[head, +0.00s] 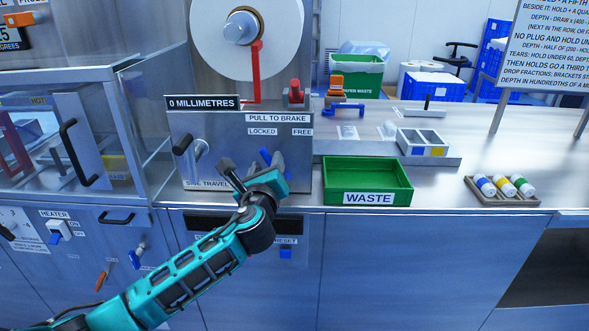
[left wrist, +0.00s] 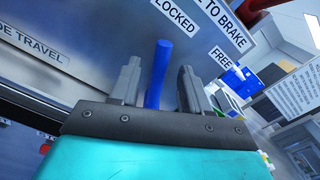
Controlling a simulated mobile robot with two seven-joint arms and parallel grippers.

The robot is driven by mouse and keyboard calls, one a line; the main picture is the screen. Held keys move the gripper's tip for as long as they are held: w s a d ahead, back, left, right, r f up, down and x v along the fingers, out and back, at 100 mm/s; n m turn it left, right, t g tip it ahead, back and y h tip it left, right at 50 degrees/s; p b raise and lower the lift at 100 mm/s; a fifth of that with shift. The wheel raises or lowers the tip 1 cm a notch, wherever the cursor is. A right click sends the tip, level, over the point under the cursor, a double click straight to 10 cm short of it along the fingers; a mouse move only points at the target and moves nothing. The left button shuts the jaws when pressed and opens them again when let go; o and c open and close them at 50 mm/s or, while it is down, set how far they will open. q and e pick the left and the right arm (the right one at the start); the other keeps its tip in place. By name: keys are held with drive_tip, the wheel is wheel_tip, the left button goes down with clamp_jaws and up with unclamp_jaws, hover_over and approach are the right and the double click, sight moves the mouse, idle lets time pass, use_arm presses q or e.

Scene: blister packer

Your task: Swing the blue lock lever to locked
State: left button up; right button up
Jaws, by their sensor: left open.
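The blue lock lever (head: 265,156) is on the steel front panel, below the LOCKED label (head: 262,132) and left of the FREE label (head: 302,132). In the head view my gripper hides its lower part. In the left wrist view the blue lever (left wrist: 157,75) stands between the two grey fingers, with visible gaps on both sides. Its tip points toward the LOCKED label (left wrist: 175,17). My left gripper (head: 253,168) is open around the lever, close to the panel. I cannot tell whether the lever is fully at either end. My right gripper is not in view.
A black-handled crank (head: 185,144) sits left of the lever. A red lever (head: 295,92) stands above right. A green WASTE tray (head: 367,180) is on the counter to the right. A rack of bottles (head: 502,200) stands farther right. A large film reel (head: 240,35) is above.

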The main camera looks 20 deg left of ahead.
use_arm(q)
drive_tip(key=p+v, duration=0.2)
drive_tip(key=v, duration=0.5)
drive_tip(key=shift+s, duration=0.3)
idle(0.4)
drive_tip(key=s+d+f+n+g+h, duration=0.25)
drive_tip(key=s+f+n, duration=0.3)
drive_tip(key=f, duration=0.35)
drive_tip(key=s+d+f+n+g+h, duration=0.25)
drive_tip(key=s+f+n, duration=0.3)
drive_tip(key=f, duration=0.35)
drive_tip(key=s+f+n+g+h, duration=0.1)
drive_tip(key=s+f+n+h, duration=0.1)
drive_tip(key=s+f+n, duration=0.4)
drive_tip(key=s+n, duration=0.5)
drive_tip(key=n, duration=0.2)
drive_tip(key=shift+n+g, duration=0.3)
drive_tip(key=shift+d+f, duration=0.1)
drive_tip(key=shift+d, duration=0.05)
